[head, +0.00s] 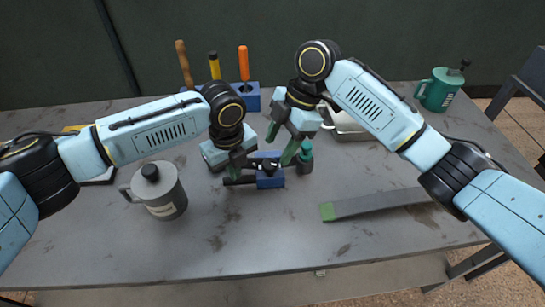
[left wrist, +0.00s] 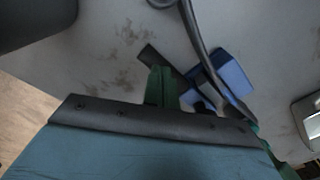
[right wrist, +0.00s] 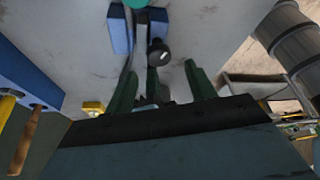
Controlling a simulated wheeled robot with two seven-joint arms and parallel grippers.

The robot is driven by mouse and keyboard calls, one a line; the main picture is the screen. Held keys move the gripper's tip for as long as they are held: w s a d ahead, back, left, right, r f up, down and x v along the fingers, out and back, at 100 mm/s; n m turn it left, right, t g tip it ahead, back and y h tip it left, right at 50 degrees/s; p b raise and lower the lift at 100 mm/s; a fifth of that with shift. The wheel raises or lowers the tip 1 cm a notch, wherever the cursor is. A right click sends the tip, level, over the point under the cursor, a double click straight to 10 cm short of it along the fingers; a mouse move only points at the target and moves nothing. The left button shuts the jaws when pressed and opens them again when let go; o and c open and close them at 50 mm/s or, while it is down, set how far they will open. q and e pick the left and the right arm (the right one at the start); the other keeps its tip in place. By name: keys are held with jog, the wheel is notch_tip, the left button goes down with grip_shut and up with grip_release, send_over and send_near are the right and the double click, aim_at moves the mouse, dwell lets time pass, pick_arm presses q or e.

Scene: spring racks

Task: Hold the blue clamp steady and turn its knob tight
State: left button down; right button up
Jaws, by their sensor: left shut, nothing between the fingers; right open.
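The blue clamp (head: 270,182) lies on the grey table near the middle, with a dark bar (head: 238,181) reaching left. It also shows in the left wrist view (left wrist: 232,72) and the right wrist view (right wrist: 120,36). Its black knob (right wrist: 158,52) shows in the right wrist view. My left gripper (head: 238,165) is shut and empty, just above the dark bar; I cannot tell whether it touches. My right gripper (head: 283,146) is open, its green fingers pointing down above and behind the clamp, with the knob ahead of them. The arms partly hide the clamp's back.
A green bottle (head: 305,158) stands close to the clamp's right. A grey mug (head: 165,194) stands left, and a flat bar with a green end (head: 375,204) lies right. A blue tool rack (head: 251,98) and a pale tray (head: 350,128) are behind. The front table is clear.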

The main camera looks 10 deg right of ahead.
aim_at(270, 163)
jog(key=x, duration=0.5)
jog(key=c, duration=1)
